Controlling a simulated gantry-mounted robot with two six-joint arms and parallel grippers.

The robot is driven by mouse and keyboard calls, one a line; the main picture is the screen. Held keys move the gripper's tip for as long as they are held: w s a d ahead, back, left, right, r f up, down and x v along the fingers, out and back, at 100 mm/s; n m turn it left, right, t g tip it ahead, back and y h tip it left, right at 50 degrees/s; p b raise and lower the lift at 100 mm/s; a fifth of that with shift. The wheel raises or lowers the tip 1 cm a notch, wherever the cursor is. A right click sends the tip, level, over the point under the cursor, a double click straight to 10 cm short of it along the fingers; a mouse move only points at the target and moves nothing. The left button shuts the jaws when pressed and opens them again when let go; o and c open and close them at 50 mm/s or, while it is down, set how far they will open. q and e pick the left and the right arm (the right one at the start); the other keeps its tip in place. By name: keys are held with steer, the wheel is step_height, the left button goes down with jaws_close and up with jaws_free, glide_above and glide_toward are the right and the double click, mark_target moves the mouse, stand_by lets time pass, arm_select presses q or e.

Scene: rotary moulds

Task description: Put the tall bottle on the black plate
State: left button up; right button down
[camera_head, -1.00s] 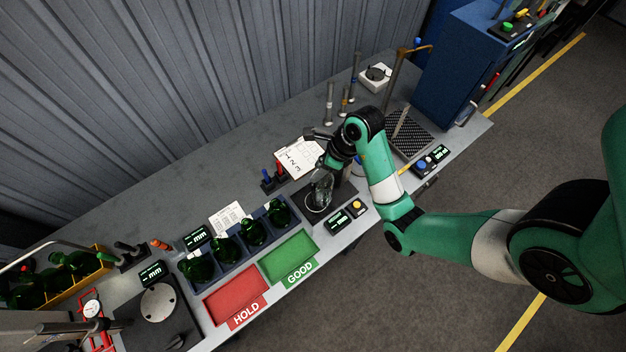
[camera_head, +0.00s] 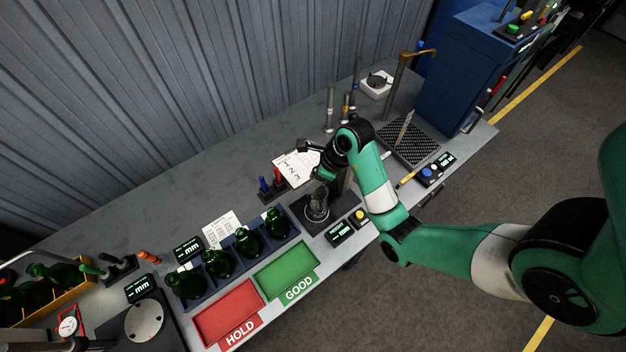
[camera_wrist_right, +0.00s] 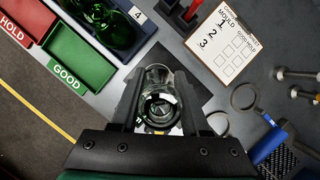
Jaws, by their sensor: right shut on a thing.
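A clear glass bottle (camera_head: 317,206) shows in the head view over the black plate (camera_head: 342,211), behind a small display. In the right wrist view the bottle (camera_wrist_right: 160,97) is between the two fingers of my right gripper (camera_wrist_right: 161,105), seen from above with its round opening. My right gripper (camera_head: 322,174) is shut on it. The black plate (camera_wrist_right: 198,92) shows around the bottle in the wrist view. The bottle looks roughly upright. Whether its base touches the plate I cannot tell. My left gripper is not in view.
Several green bottles (camera_head: 247,243) stand in a rack to the left. The red HOLD tray (camera_head: 228,312) and green GOOD tray (camera_head: 286,270) are empty. A clipboard (camera_head: 294,167) lies behind my gripper. A display with a yellow button (camera_head: 360,215) sits in front.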

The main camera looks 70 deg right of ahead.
steer(key=shift+c, duration=1.9)
jaws_free()
steer(key=shift+f, duration=0.1)
steer(key=shift+r+p, duration=0.35)
steer(key=p+v, duration=1.1)
steer(key=shift+s+r, duration=0.25)
steer(key=shift+r, duration=0.05)
steer(key=shift+w, duration=0.1)
